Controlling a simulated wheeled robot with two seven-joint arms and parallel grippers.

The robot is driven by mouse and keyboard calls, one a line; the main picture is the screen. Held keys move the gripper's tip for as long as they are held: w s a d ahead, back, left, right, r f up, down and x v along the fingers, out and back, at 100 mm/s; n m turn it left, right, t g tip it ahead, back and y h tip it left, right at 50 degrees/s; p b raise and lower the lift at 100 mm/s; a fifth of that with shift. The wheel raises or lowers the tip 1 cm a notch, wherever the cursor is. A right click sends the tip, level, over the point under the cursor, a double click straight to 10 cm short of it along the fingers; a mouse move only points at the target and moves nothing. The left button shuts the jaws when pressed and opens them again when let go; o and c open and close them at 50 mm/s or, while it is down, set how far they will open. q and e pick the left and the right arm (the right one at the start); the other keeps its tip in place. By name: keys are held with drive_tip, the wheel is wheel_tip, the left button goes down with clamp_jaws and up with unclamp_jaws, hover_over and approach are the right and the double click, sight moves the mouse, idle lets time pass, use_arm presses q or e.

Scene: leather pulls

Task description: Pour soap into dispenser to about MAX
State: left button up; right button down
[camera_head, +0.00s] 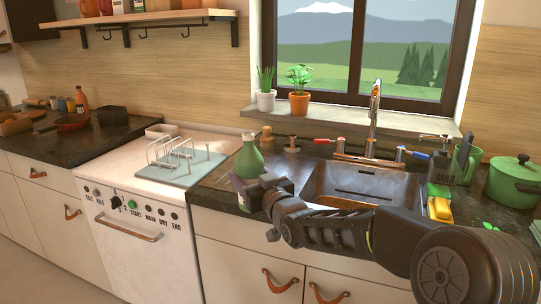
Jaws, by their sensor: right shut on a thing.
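A green bottle (249,160) with a purple patch low on its side stands about upright at the counter's front, left of the sink. My right gripper (256,188) is shut on its lower part and hides some of it; I cannot tell whether its base touches the counter. A dark grey dispenser (442,168) with the letters MAX on its front stands on the counter at the right of the sink. The level inside it cannot be seen. My left gripper is not in view.
The sink (360,183) and its tall tap (374,115) lie between bottle and dispenser. A green watering can (467,160) and green pot (515,180) stand right of the dispenser, with a yellow sponge (440,208) in front. A dish rack (175,150) stands left.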

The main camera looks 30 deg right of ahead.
drive_tip(key=s+a+f+n+y, duration=0.2)
drive_tip(key=a+f, duration=0.4)
drive_tip(key=a, duration=0.3)
drive_tip(key=s+a+f+n+y, duration=0.2)
drive_tip(key=a+f+y, duration=0.3)
drive_tip(key=a, duration=0.4)
drive_tip(key=shift+s+a+f+g, duration=0.25)
drive_tip(key=shift+s+f+g, duration=0.15)
drive_tip(key=shift+s+f, duration=0.3)
drive_tip(key=shift+w+f, duration=0.1)
